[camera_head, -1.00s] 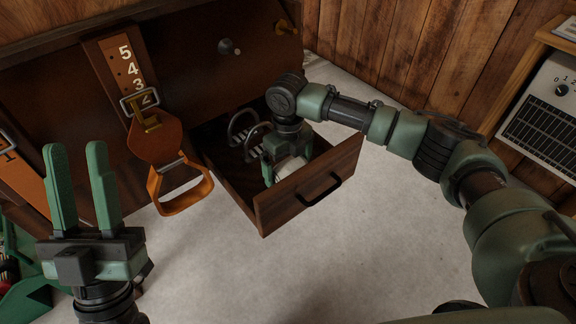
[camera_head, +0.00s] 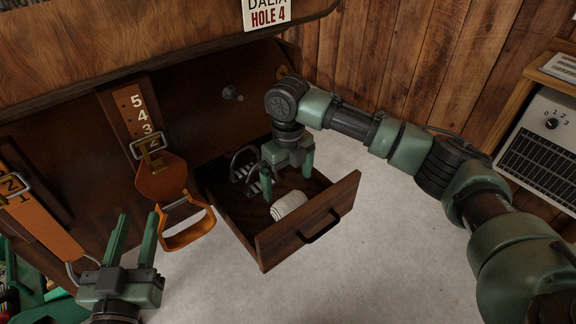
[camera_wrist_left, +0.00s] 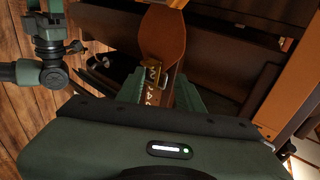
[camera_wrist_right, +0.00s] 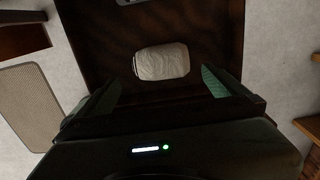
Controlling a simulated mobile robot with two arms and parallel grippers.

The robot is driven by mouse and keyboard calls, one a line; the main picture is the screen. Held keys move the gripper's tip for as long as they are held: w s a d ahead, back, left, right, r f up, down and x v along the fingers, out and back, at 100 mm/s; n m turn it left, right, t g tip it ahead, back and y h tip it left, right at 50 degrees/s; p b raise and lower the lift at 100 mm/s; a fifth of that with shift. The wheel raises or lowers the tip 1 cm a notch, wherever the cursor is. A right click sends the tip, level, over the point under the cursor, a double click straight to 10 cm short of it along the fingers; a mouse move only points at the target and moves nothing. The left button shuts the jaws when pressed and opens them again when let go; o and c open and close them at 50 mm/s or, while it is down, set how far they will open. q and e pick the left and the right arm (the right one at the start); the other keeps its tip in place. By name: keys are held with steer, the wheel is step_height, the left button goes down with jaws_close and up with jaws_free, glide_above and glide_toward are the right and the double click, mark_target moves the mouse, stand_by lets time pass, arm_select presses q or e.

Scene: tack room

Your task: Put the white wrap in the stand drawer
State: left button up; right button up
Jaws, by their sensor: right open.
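The white wrap (camera_head: 289,205) lies on the floor of the open stand drawer (camera_head: 270,248), near its front wall. It also shows in the right wrist view (camera_wrist_right: 162,61), between and beyond the fingers. My right gripper (camera_head: 288,172) is open and empty, over the drawer and just behind the wrap, apart from it.
Dark curved metal pieces (camera_head: 243,165) are in the drawer's back left part. Leather straps with an orange stirrup (camera_head: 188,226) hang left of the drawer. A heater (camera_head: 542,135) stands at the right. The pale floor (camera_head: 330,275) ahead of the drawer is clear.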

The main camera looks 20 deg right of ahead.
mark_target(288, 200)
arm_select(q)
steer(key=f+g, duration=0.2)
steer(key=f, duration=0.1)
steer(key=a+f+g+y, duration=0.1)
steer(key=f, duration=0.1)
steer(key=shift+s+f+p, duration=0.15)
steer(key=shift+s+p, duration=0.2)
arm_select(e)
step_height(288, 200, up, 3)
stand_by(0.6)
